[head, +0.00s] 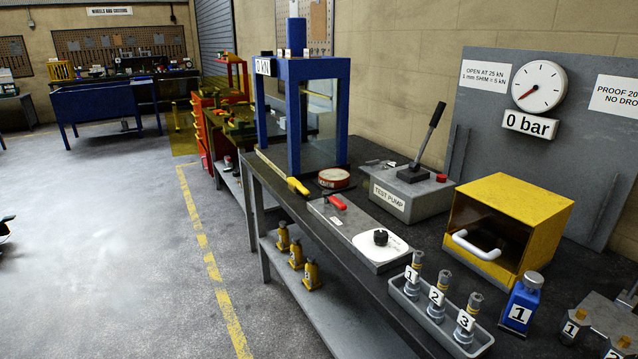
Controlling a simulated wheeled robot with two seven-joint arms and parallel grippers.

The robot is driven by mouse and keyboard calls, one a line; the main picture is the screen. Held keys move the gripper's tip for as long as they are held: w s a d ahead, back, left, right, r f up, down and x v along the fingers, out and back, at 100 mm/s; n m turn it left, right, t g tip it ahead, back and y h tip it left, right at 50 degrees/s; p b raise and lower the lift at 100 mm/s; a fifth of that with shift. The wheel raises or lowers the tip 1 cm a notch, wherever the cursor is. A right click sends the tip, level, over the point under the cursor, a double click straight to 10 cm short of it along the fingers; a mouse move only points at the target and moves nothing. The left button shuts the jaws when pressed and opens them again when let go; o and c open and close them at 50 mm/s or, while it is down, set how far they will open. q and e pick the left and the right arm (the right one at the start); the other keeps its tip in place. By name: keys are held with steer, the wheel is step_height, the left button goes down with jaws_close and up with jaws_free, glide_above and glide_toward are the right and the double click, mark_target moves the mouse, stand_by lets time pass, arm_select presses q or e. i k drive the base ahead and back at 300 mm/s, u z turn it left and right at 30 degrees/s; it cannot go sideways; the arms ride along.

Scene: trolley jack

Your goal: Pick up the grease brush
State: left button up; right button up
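I cannot pick out a grease brush for certain. A yellow-handled tool (297,186) with a long, thin, pale part lies on the dark bench top, near the foot of the blue press frame. A round red tin (333,178) with a pale label sits just right of it. Neither of my grippers can be made out in the head view.
The bench (262,186) carries the blue press (338,70), test pump (408,195), yellow box (540,205) and a grey tray (410,308) with numbered parts. Open floor (110,260) lies left. A dark object at the left edge is unclear.

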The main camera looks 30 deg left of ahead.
mark_target(294, 185)
steer(key=u, duration=0.95)
steer(key=k, duration=1.25)
steer(key=u, duration=1.05)
steer(key=i, duration=2.8)
steer(key=z, duration=1.65)
steer(key=i, duration=1.1)
steer(key=z, duration=1.1)
steer(key=i, duration=0.2)
steer(key=z, duration=0.25)
